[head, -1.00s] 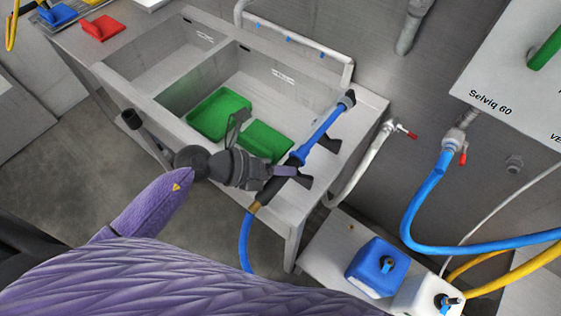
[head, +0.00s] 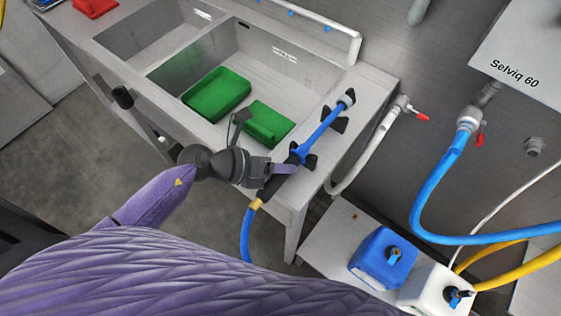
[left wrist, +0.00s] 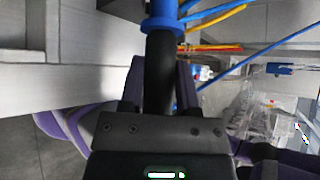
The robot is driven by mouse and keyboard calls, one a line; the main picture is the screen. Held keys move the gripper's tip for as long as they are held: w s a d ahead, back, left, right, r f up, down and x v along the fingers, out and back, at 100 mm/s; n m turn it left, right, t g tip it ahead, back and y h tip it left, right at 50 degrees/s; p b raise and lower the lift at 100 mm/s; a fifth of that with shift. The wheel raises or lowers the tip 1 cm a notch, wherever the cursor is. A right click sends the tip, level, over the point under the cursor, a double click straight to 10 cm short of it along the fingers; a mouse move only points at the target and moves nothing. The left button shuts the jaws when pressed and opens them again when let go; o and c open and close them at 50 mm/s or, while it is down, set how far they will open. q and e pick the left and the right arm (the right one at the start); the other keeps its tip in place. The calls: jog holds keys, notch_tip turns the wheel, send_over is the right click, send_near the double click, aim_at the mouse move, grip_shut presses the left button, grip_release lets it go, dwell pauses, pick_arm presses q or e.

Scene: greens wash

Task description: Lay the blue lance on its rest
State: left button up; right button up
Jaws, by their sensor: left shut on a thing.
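The blue lance (head: 321,131) runs along the right end of the sink bench, its grey nozzle toward the wall and its hose hanging off the front. My left gripper (head: 284,170) is shut on the lance's black grip, which also shows in the left wrist view (left wrist: 159,75) below a blue collar. The rest is a pair of black forked holders (head: 341,125). The lance lines up with both, with prongs showing on either side of it. I cannot tell whether it bears on them or hangs slightly above. My right gripper is not in view.
Two green crates (head: 216,95) lie in the right basin of the steel sink (head: 180,82). A white pipe with a red-handled tap (head: 372,150) is right of the bench. Blue (head: 383,258) and white canisters (head: 436,290) stand at lower right.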

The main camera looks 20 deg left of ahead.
pick_arm(q)
jog(key=shift+f, duration=0.15)
jog(key=o, duration=0.9)
jog(key=shift+a, duration=0.1)
jog(key=p+v, duration=0.1)
jog(key=v, duration=0.8)
jog(key=shift+s+a+r, duration=0.15)
jog(key=shift+a+r, duration=0.05)
jog(key=shift+a, duration=0.1)
